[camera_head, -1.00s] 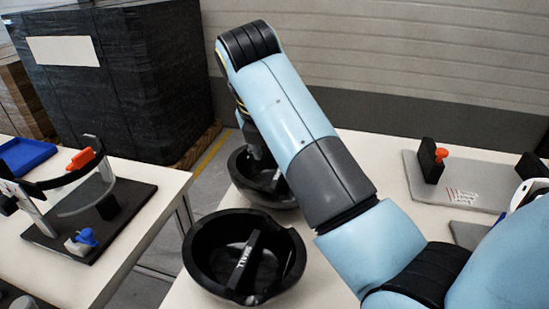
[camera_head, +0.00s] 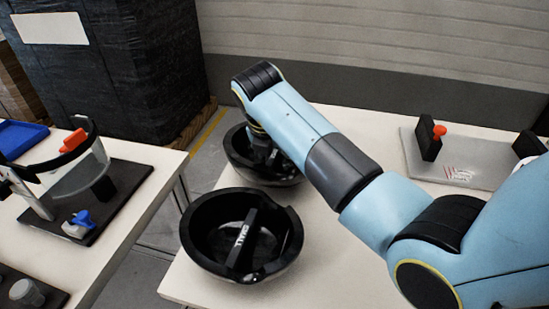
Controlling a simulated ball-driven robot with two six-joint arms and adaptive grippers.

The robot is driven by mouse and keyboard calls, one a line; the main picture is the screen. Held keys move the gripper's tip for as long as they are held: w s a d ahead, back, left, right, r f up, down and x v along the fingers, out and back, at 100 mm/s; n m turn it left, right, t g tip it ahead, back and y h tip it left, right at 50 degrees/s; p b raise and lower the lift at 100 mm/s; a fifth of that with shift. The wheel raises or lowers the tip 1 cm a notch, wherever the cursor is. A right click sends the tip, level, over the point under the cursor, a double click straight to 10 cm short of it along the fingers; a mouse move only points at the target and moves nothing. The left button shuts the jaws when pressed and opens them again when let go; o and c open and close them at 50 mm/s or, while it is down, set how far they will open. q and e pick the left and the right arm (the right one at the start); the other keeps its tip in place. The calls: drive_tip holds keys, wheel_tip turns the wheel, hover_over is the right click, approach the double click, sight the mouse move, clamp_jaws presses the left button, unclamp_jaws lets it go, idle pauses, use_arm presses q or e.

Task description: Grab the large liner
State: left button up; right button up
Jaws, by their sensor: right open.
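Two black bowl-shaped liners stand on the white table. The front liner (camera_head: 212,258) has a cross strap with white lettering that appears to read SMALL. The rear liner (camera_head: 262,178) is partly hidden by my right arm, and no lettering on it can be read. My right gripper (camera_head: 264,158) is open and points down into the rear liner. Its fingertips are hard to make out against the black, and I cannot tell whether they touch the strap or wall. My left gripper is not in view.
A second table (camera_head: 138,232) at the left holds a fixture with an orange clamp (camera_head: 73,141) and a blue-handled clamp (camera_head: 82,218). A grey plate (camera_head: 463,172) with an orange-knobbed block lies at the right. Black-wrapped pallet goods (camera_head: 120,80) stand behind. A gap separates the tables.

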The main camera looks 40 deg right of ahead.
drive_tip(key=shift+c, duration=0.4)
clamp_jaws()
drive_tip(key=shift+r, duration=0.1)
